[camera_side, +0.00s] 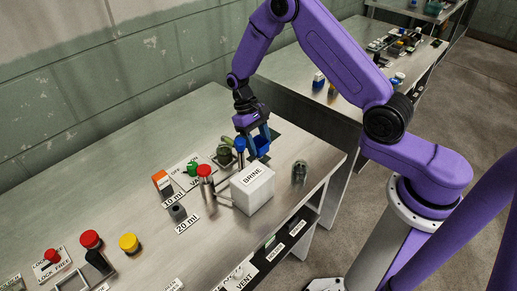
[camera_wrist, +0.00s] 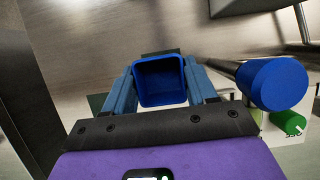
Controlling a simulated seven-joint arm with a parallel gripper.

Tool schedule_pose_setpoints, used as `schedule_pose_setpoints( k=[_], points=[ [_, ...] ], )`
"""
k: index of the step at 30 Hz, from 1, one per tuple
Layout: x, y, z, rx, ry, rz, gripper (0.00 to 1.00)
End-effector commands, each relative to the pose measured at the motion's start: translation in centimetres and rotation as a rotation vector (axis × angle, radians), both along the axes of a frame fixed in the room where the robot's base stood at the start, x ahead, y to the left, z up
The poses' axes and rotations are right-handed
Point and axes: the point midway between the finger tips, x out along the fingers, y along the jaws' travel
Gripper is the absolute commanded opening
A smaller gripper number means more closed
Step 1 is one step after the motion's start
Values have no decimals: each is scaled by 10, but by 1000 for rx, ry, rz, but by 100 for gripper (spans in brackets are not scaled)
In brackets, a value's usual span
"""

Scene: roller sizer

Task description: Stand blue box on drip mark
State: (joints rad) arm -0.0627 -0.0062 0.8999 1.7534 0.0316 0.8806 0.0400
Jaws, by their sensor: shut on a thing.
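The blue box (camera_wrist: 160,82) is open-topped and sits between the two fingers of my gripper (camera_wrist: 162,84) in the wrist view. In the side view my gripper (camera_side: 258,143) points down with the blue box (camera_side: 263,149) at its fingertips, behind the white BRINE block. My gripper is shut on the box. A dark green patch (camera_wrist: 160,51) shows past the box, and its edge also shows in the side view (camera_side: 275,136); I cannot tell whether it is the drip mark. The gap under the box is hard to judge.
The white BRINE block (camera_side: 253,188) stands close in front of my gripper. A blue-topped post (camera_wrist: 271,84) is close on the right in the wrist view, near a green knob (camera_wrist: 288,123). A red-topped post (camera_side: 205,180) and a metal cylinder (camera_side: 299,172) stand nearby.

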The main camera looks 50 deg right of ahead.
Motion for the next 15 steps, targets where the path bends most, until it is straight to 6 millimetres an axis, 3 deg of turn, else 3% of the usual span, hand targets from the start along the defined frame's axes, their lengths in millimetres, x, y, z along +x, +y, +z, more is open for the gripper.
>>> schedule_pose_setpoints(
  k=[6,15],
  points=[
    [-1,0,-27,1,2,0,23],
    [0,0,-30,1,0,0,23]
  ],
)
